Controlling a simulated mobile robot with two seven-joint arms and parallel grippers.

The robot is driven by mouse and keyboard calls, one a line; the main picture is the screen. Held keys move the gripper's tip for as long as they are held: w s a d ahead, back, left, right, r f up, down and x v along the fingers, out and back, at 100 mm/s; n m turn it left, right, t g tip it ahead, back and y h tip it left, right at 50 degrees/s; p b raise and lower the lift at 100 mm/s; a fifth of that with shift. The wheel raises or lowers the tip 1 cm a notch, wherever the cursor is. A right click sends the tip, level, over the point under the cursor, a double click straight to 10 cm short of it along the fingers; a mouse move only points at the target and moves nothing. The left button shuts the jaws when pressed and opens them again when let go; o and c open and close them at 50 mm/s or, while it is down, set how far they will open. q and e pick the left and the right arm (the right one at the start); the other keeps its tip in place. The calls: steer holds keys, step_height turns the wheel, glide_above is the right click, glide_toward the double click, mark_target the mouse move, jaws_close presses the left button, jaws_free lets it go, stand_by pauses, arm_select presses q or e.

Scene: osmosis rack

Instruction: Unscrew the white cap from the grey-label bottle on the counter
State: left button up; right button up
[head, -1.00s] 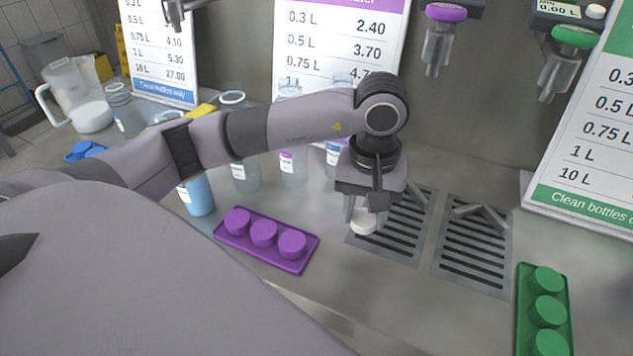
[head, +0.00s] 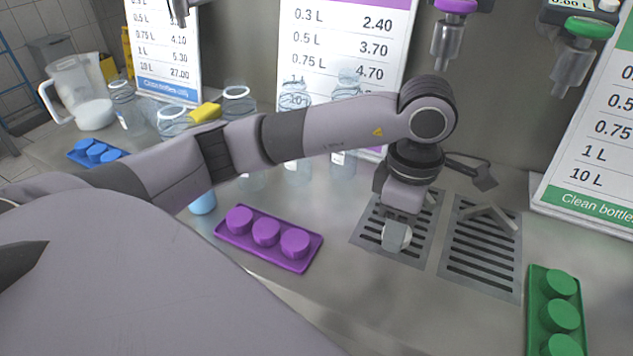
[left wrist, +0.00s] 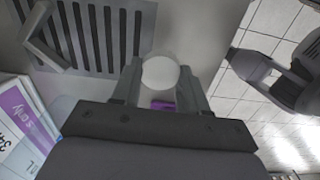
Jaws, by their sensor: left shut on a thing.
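My left gripper (head: 396,240) is shut on a white cap (head: 402,234) above the left drain grate, with its fingers on either side of the cap. In the left wrist view the round white cap (left wrist: 160,72) sits between the two fingertips. I see no bottle under the cap in either view. Several clear bottles stand behind my left arm, among them one (head: 343,165) near the price sign. The arm hides parts of them, and I cannot tell which has the grey label.
A purple tray with purple caps (head: 222,232) lies left of the gripper. A green tray with green caps (head: 536,318) lies at the right. A second drain grate (head: 480,262) is beside the first. Dispensing nozzles (head: 447,45) hang above. The front counter between the trays is clear.

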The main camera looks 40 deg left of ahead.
arm_select(q)
steer(key=n, duration=0.2)
steer(key=d+n, duration=0.1)
steer(key=n, duration=0.1)
steer(key=shift+d, duration=0.15)
steer(key=s+d+n+b, duration=0.1)
steer(key=d+n+b, duration=0.5)
steer(key=n, duration=2.2)
steer(key=w+a+p, duration=0.1)
steer(key=w+a, duration=0.2)
steer(key=a, duration=0.2)
steer(key=w+a+f, duration=0.1)
steer(key=w+a, duration=0.2)
steer(key=a, duration=0.1)
steer(key=w+a+f+p, duration=0.1)
steer(key=w+a, duration=0.2)
steer(key=a, duration=0.2)
steer(key=shift+w+a+f+p, duration=0.2)
steer(key=shift+w+a+p, duration=0.1)
steer(key=shift+w+a, duration=0.1)
step_height(320, 180, down, 4)
steer(key=shift+f, duration=0.1)
steer(key=shift+w+a+f, duration=0.1)
steer(key=shift+f, duration=0.1)
